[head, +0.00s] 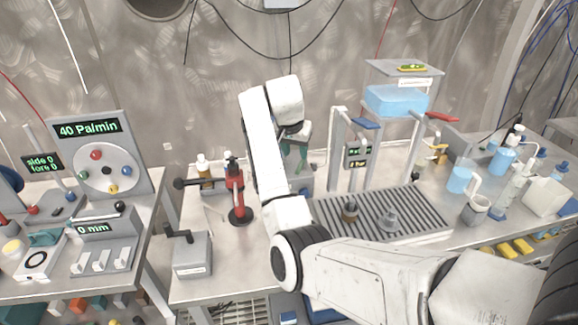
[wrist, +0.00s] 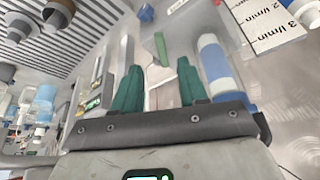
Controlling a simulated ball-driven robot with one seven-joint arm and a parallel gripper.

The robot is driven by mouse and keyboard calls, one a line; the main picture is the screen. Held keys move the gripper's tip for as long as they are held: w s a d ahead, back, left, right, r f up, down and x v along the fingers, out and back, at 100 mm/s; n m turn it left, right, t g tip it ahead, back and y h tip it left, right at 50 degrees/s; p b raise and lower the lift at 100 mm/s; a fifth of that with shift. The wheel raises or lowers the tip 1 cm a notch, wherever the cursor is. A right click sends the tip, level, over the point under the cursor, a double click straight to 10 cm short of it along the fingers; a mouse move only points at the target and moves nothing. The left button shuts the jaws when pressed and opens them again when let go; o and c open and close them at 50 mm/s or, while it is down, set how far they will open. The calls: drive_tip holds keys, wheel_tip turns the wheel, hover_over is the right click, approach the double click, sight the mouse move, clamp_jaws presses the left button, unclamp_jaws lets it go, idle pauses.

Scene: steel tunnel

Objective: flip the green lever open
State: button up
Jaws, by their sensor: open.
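My gripper (head: 294,160) is open over the bench, its green fingers pointing down in the head view. In the wrist view my gripper (wrist: 158,66) shows two dark green fingers spread apart with nothing between them. A small bright green bar (wrist: 162,48), which looks like the green lever, is just beyond the gap between the fingertips. I cannot tell its exact distance, and no contact shows. In the head view I cannot make out the lever, as my arm and gripper cover that area.
A blue-and-white cylinder (wrist: 215,65) stands close beside the right finger in the wrist view. A red stand (head: 237,195) is left of my arm. A ribbed drain tray (head: 420,224), a blue lever (head: 367,124) and a red lever (head: 440,117) are to the right.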

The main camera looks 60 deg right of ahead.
sight(298, 169)
drive_tip(key=x, duration=0.8)
drive_tip(key=shift+w+d+f+p, duration=0.1)
drive_tip(key=shift+f+p, duration=0.25)
clamp_jaws()
